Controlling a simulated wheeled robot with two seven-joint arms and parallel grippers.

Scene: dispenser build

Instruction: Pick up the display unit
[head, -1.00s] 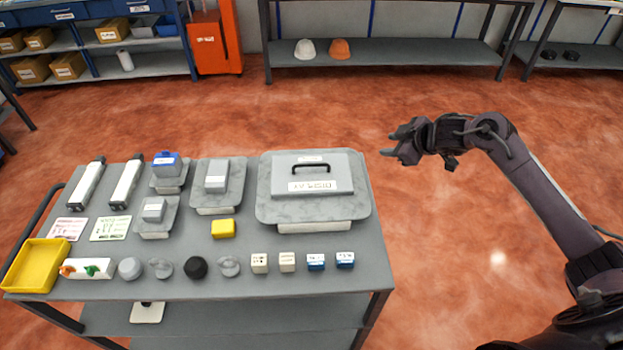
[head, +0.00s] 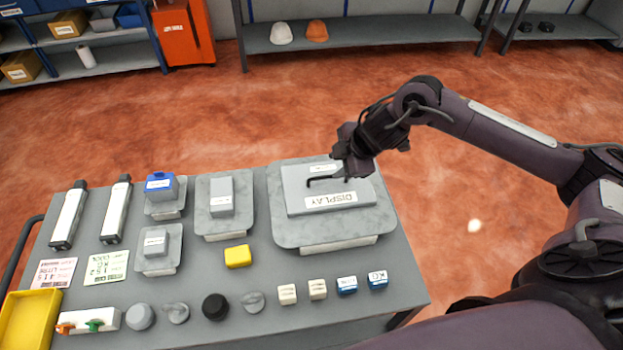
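The display unit (head: 305,200) is a flat grey box labelled DISPLAY with a black handle (head: 318,182) on top. It lies on a grey marbled stand (head: 285,231) at the right end of the table. My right gripper (head: 343,172) points down at the right part of the handle and hides some of it. The fingertips are dark and small, so I cannot tell whether they are open or shut, or whether they touch the handle. The display unit sits flat on its stand. My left gripper is not in view.
Left of the display are smaller grey units on stands (head: 221,196), a blue-topped unit (head: 160,186) and a yellow block (head: 237,256). Knobs and small labelled blocks (head: 347,285) line the front. A yellow tray (head: 28,318) is at front left. Open floor lies behind the table.

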